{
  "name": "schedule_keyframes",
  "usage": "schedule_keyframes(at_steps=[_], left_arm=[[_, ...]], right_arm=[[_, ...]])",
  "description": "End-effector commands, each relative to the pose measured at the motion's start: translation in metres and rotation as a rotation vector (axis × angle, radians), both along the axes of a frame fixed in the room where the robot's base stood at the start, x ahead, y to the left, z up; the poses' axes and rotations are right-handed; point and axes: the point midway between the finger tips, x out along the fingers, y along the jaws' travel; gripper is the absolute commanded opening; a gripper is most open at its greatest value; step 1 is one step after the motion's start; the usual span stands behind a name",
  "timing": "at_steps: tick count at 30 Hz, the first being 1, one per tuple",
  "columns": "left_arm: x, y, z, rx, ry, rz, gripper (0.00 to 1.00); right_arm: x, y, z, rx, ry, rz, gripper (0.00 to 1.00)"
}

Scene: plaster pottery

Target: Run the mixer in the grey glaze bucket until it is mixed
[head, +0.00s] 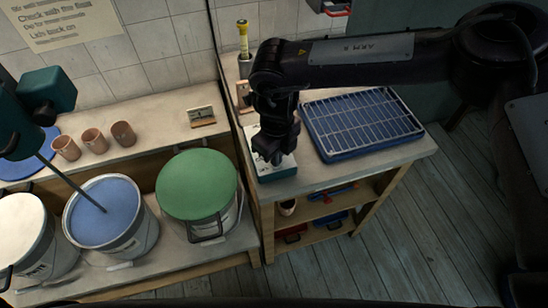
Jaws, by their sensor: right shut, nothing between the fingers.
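The mixer (45,91) is a teal unit at the left edge. Its thin dark shaft (72,183) slants down into an open grey-walled bucket (128,243). The glaze (103,203) in that bucket looks blue. I cannot tell whether the shaft is turning. My right gripper (276,158) points down, shut and empty, at a small teal-and-white box (284,172) on the right bench. The gripper hides much of the box's top, and I cannot tell whether the fingertips touch it. My left gripper is not in view.
A bucket with a green lid (197,183) stands right of the open one, a white-topped bucket (20,228) left of it. Several terracotta cups (94,140) and a small card stand (201,116) are behind. A blue rack tray (361,122) lies right of the gripper.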

Motion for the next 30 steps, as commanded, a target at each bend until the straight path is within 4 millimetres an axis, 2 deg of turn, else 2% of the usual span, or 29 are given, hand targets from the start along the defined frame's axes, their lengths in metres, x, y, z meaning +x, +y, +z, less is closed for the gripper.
schedule_keyframes(at_steps=[11, 30], left_arm=[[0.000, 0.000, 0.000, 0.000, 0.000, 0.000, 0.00], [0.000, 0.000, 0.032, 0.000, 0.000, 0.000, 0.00]], right_arm=[[0.000, 0.000, -0.001, 0.001, 0.001, 0.000, 0.00], [0.000, 0.000, 0.051, 0.001, 0.000, 0.000, 0.00]])
